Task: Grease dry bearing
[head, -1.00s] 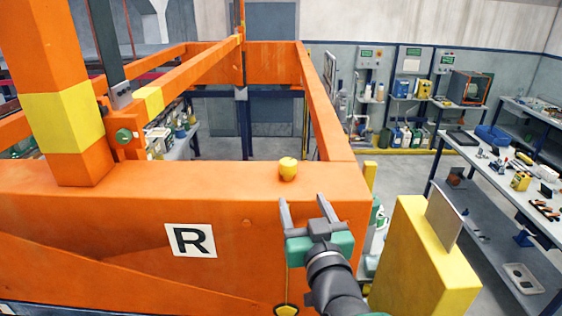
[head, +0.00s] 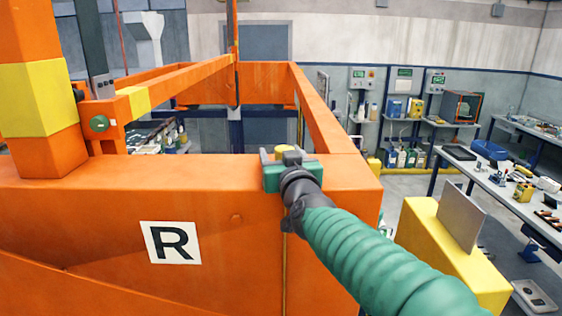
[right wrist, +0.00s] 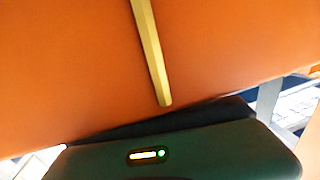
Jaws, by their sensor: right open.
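My right gripper (head: 279,153) is open, at the top edge of the orange beam marked R (head: 225,225) in the head view. No object shows between its fingers. The yellow cap on top of the beam is hidden, apparently behind the gripper. A thin yellow line (head: 284,272) runs down the beam's front face below the gripper. The right wrist view shows a yellow bar (right wrist: 151,50) close against an orange surface, above my green gripper housing. I cannot make out a bearing for sure; a round green hub (head: 99,123) sits on the frame at left. My left gripper is out of view.
A yellow block (head: 425,235) with a grey plate (head: 461,215) stands right of the beam, close to my right arm. A workbench (head: 520,205) with tools lies farther right. Orange rails (head: 325,110) extend behind the beam. Shelves with bottles stand at the back.

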